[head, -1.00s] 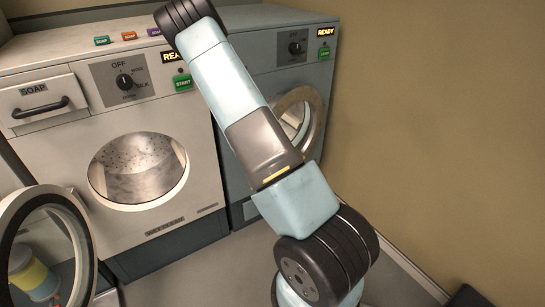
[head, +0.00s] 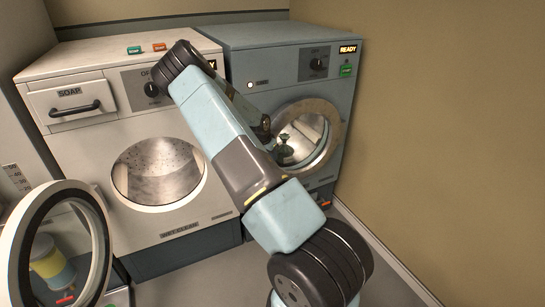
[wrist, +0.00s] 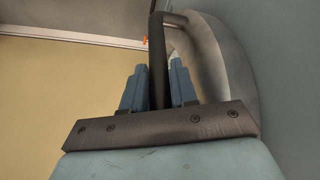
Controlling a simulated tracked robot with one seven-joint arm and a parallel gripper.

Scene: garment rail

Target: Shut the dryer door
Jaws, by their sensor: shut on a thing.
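The dryer (head: 262,68) is the blue-grey machine on the right in the head view. Its round door (head: 337,138) has a metal ring and a glass middle and lies close to the machine's front. I cannot tell whether it is fully shut. My gripper (head: 283,150) is at the left part of the door, partly hidden by my arm. In the wrist view, the dark door handle (wrist: 157,60) stands between the two blue fingers of my gripper (wrist: 158,85), which are shut on it. The door's metal ring (wrist: 215,60) curves just to the right of the handle.
The white washer (head: 85,150) stands left of the dryer, its round door (head: 95,235) swung open toward the front left. Small coloured tags (head: 134,50) lie on its top. A tan wall (head: 440,130) bounds the right side. Some floor (head: 215,277) is clear in front.

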